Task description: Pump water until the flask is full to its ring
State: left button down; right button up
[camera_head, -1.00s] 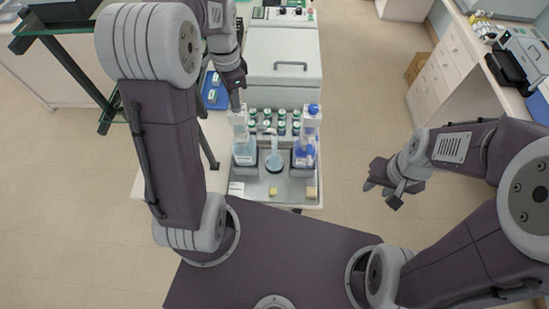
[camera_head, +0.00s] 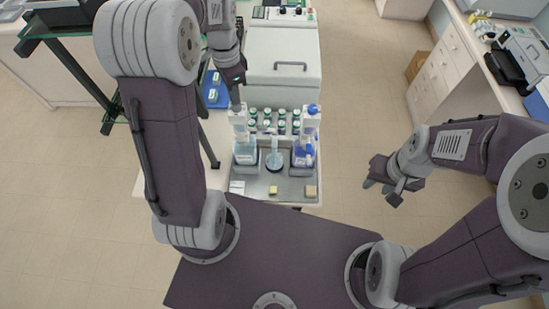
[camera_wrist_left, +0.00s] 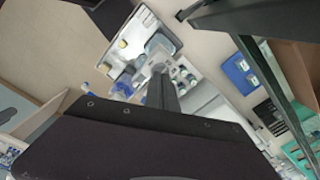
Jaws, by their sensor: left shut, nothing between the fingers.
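A clear flask (camera_head: 274,159) with a narrow neck stands upright in the middle of the metal tray, between two pump bottles. Its liquid level and ring are too small to read. The left pump bottle (camera_head: 245,152) holds pale blue liquid and has a tall white pump head (camera_head: 238,117). The right pump bottle (camera_head: 304,154) has a blue cap and blue parts. My left gripper (camera_head: 237,102) is shut and empty, its tips pointing down at the top of the left pump head; contact is unclear. In the left wrist view its fingers (camera_wrist_left: 157,88) overlap the pump top. My right gripper (camera_head: 382,191) is open and empty, off to the right.
The metal tray (camera_head: 290,190) also holds small yellow and tan blocks at its front. Several green-capped bottles (camera_head: 281,122) stand behind the flask, before a white lidded box (camera_head: 284,82). A blue tray (camera_head: 214,95) lies left. Open floor separates the right counter.

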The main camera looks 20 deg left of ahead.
pick_arm(q)
notch_tip(320, 180, up, 5)
jog(key=p, duration=0.5)
jog(key=shift+r, duration=0.15)
jog(key=shift+f, duration=0.2)
jog(key=shift+s+d+f, duration=0.15)
jog(key=s+d+f+n+t, duration=0.2)
jog(key=s+d+f+n, duration=0.35)
jog(key=s+n, duration=0.35)
jog(key=s+d+f+b, duration=0.1)
jog(key=f+b, duration=1.1)
jog(key=f, duration=0.1)
jog(key=s+f+b, duration=0.2)
jog(key=f+b, duration=1)
jog(key=b, duration=0.1)
jog(key=shift+s+d+f+g, duration=0.15)
jog(key=shift+d+f+g, duration=0.2)
jog(key=shift+f+g, duration=0.05)
